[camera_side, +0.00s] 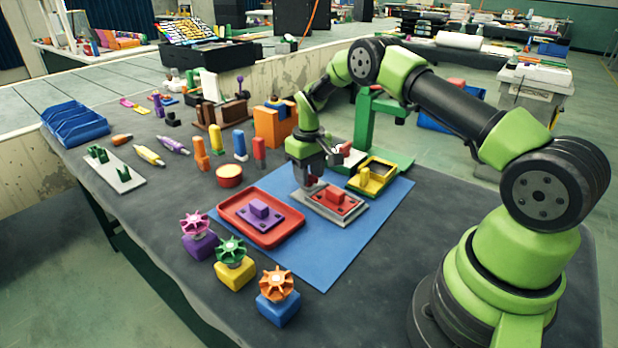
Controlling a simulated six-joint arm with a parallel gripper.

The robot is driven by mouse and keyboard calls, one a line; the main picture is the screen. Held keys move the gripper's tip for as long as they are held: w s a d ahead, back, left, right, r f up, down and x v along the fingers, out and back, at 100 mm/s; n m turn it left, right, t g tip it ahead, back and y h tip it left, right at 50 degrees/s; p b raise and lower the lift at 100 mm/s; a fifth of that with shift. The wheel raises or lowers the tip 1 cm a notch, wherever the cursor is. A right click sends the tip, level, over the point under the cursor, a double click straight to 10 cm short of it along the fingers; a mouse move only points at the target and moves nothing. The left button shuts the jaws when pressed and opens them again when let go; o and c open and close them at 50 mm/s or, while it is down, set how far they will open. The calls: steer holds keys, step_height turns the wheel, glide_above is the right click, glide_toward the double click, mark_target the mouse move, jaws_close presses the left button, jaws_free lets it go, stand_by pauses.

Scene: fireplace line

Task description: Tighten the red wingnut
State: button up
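A red plate (352,207) with a raised red block (337,195) lies on a grey base (326,213) on the blue mat (312,271). My gripper (312,184) points down at the back left corner of this red plate, very close to it or touching it. A small reddish spot shows by the fingertips. It may be the red wingnut, but it is too small and too covered by the fingers to tell. I cannot see whether the fingers are open or shut on it.
A red tray (232,222) with a purple block plate (262,216) is left of the base. A yellow frame (369,181) and a green stand (362,125) are behind right. The mat's front is clear.

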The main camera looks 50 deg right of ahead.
steer(key=shift+r, duration=3)
